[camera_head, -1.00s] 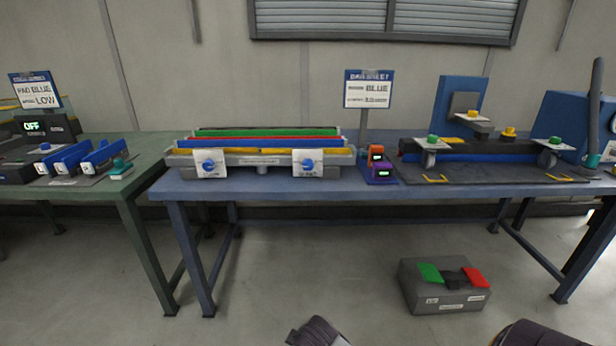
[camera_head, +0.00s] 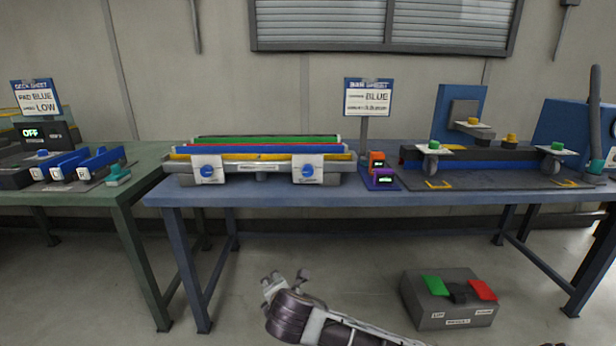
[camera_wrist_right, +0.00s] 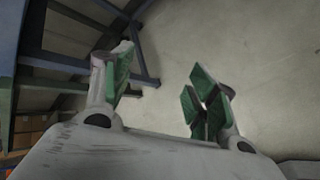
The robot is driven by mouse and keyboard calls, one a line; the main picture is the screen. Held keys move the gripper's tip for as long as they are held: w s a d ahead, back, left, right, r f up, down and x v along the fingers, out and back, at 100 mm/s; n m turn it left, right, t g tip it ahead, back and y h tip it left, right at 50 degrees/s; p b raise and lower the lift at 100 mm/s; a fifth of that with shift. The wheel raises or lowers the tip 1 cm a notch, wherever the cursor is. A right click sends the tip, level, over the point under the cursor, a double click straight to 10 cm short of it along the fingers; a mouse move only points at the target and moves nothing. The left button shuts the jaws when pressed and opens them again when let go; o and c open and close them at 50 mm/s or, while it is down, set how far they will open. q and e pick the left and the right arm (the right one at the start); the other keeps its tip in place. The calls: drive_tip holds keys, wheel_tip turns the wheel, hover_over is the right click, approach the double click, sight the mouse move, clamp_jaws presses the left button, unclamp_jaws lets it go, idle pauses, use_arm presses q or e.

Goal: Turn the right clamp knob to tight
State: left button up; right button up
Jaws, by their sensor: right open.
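On the blue table, a long rail fixture (camera_head: 262,166) carries two blue knobs on white plates, a left knob (camera_head: 207,171) and a right knob (camera_head: 308,170). A second fixture to the right has a left green knob (camera_head: 434,145) and a right green knob (camera_head: 557,147) on white plates. I cannot tell which right knob is the clamp knob. My right gripper (camera_head: 286,279) is low in front of the table, apart from every knob. In the wrist view it is open and empty, its green-padded fingers (camera_wrist_right: 163,88) over bare floor. My left gripper is out of view.
The blue table's front edge (camera_head: 270,194) lies beyond my gripper. A grey box (camera_head: 455,310) with green and red pedals stands on the floor at right. A sign (camera_head: 368,97) and small displays (camera_head: 381,180) stand between the fixtures. A green table (camera_head: 120,185) adjoins on the left.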

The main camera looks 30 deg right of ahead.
sight(308, 173)
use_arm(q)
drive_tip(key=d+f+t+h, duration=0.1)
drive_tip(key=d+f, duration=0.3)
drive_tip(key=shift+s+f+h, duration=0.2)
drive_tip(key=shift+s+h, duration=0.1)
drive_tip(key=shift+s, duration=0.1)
use_arm(e)
drive_tip(key=w+d+r+n+t+h, duration=0.2)
drive_tip(key=w+d+r+n, duration=0.3)
drive_tip(key=d+r, duration=0.3)
drive_tip(key=w+d+r+n+t+h, duration=0.3)
drive_tip(key=d+r+n, duration=0.4)
drive_tip(key=r, duration=0.5)
drive_tip(key=w+d+h, duration=0.1)
drive_tip(key=w, duration=0.1)
drive_tip(key=shift+w+d+r+n+h, duration=0.25)
drive_tip(key=shift+w+r+n+h, duration=0.05)
drive_tip(key=shift+w+n, duration=0.1)
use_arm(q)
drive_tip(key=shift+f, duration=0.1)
use_arm(e)
drive_tip(key=shift+w, duration=0.1)
